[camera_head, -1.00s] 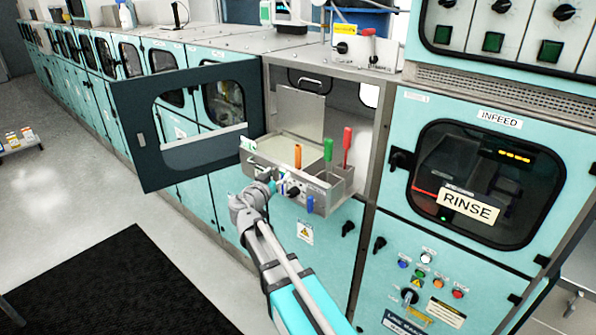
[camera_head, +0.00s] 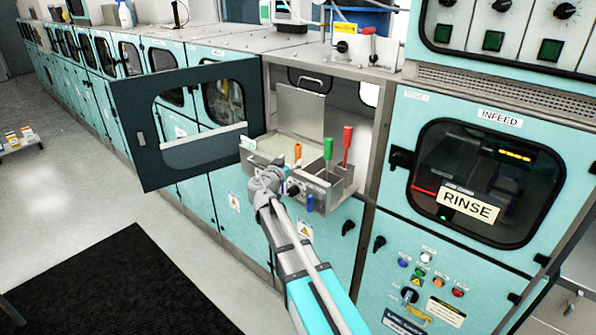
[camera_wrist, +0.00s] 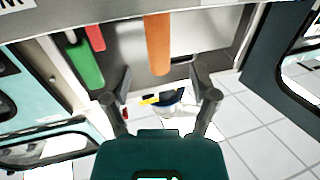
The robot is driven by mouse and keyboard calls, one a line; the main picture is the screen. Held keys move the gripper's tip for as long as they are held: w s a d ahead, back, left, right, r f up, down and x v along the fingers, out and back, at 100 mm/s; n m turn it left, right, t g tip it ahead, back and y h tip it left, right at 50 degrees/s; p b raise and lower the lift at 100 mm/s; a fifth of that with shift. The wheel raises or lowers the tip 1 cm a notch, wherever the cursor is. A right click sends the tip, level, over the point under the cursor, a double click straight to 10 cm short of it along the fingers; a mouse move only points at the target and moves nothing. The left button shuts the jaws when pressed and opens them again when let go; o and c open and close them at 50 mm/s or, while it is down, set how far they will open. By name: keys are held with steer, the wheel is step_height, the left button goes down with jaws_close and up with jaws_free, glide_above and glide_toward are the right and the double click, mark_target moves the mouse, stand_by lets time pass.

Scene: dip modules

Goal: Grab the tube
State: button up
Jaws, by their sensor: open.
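Three upright coloured pieces, tube-like or handle-like, stand at the metal tray: an orange one (camera_head: 298,150), a green one (camera_head: 328,148) and a red one (camera_head: 347,138). I cannot tell which one is called the tube. My gripper (camera_head: 284,168) is in front of the tray, just below the orange piece and hiding its lower part. In the wrist view my gripper (camera_wrist: 160,82) is open and empty. The end of the orange piece (camera_wrist: 158,42) lies near the gap between its fingertips. The green piece (camera_wrist: 86,64) and red piece (camera_wrist: 95,37) are left of the fingers.
The metal tray (camera_head: 338,189) sticks out of an open bay in the teal machine. An open dark door (camera_head: 150,168) stands left of it. The closed RINSE window (camera_head: 470,180) is to the right. A black mat (camera_head: 130,285) lies on the floor; floor in front is clear.

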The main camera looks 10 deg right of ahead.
mark_target(296, 155)
steer(key=shift+w, duration=0.1)
stand_by(0.3)
steer(key=shift+x, duration=2.55)
steer(key=shift+d, duration=0.1)
jaws_close()
